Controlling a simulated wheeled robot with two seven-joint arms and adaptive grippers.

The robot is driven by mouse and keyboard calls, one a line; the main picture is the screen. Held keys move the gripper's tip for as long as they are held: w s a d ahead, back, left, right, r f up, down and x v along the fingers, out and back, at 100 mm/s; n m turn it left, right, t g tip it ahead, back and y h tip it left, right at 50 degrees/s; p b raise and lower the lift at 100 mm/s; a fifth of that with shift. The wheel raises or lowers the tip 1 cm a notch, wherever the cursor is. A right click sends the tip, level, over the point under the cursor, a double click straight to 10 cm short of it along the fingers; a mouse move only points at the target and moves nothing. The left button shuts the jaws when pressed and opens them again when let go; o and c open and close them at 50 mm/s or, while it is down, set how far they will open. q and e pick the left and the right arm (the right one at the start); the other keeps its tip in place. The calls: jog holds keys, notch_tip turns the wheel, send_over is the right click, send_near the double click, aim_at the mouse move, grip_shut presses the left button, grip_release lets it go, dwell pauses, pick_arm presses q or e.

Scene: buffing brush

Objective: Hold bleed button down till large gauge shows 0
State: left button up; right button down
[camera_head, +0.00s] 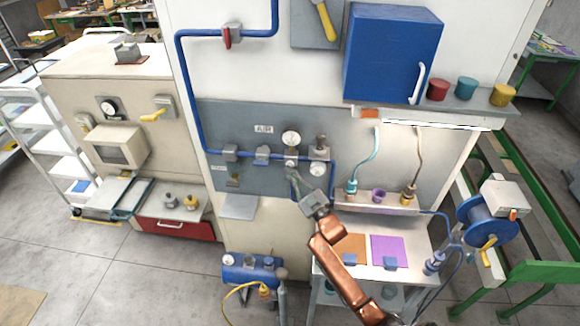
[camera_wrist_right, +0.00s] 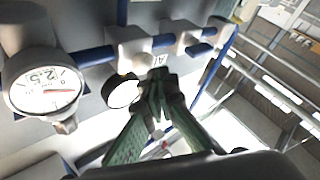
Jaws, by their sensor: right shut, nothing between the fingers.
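On the grey AIR panel (camera_head: 225,122), a larger round gauge (camera_head: 291,138) stands above the blue pipe. A smaller gauge (camera_head: 316,170) sits below it to the right. My right gripper (camera_head: 292,174) is shut and empty in front of the panel, below the larger gauge. In the right wrist view its green fingers meet at the tips (camera_wrist_right: 158,78). A white-faced gauge (camera_wrist_right: 45,82) with a red needle and the figures 2.5 shows at left there; its exact reading is unclear. A white disc with a dark rim (camera_wrist_right: 122,92) is beside the fingertips. I cannot pick out the bleed button. My left gripper is out of view.
A blue cabinet (camera_head: 393,52) hangs above right, over a shelf with coloured cups. A small table (camera_head: 405,228) with orange and purple mats stands below right. A blue hose reel (camera_head: 484,222) is at right, and a blue tank (camera_head: 250,270) is below the panel.

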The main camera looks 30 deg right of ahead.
jog(key=shift+w+d, duration=0.4)
jog(key=shift+w, duration=0.2)
dwell(0.8)
jog(key=shift+s, duration=0.1)
dwell(3.6)
jog(key=shift+s+a, duration=0.55)
jog(key=shift+s, duration=0.15)
jog(key=shift+s+a+p, duration=0.7)
jog(key=shift+s+a, duration=0.05)
jog(key=shift+s, duration=0.3)
jog(key=shift+s+a+p, duration=0.7)
jog(key=shift+s, duration=0.35)
